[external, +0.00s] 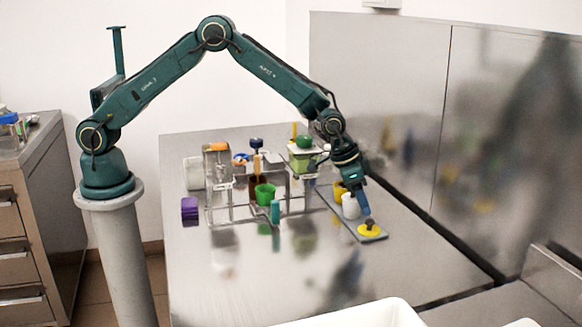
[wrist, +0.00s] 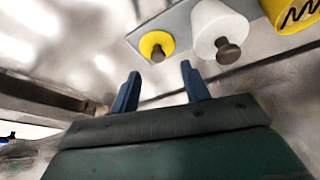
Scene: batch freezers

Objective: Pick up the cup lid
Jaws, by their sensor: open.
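A round yellow lid (external: 369,229) with a dark knob lies on the right front end of a grey strip-like plate (external: 374,237). In the wrist view the yellow lid (wrist: 150,38) and its brown knob (wrist: 158,54) show just beyond my fingertips. My gripper (external: 364,211) is above the lid, pointing down, open and empty. Its two blue fingers also show in the wrist view (wrist: 160,70), apart, with nothing between them. A white cup-like piece (external: 350,208) stands on the plate beside the lid; a brown knob shows on it in the wrist view (wrist: 228,52).
A yellow container (external: 340,187) stands behind the white piece. A metal rack with a green cup (external: 265,192) is to the left. A purple object (external: 190,209) lies at the table's left. A white bin (external: 365,316) is in front. The table's front is clear.

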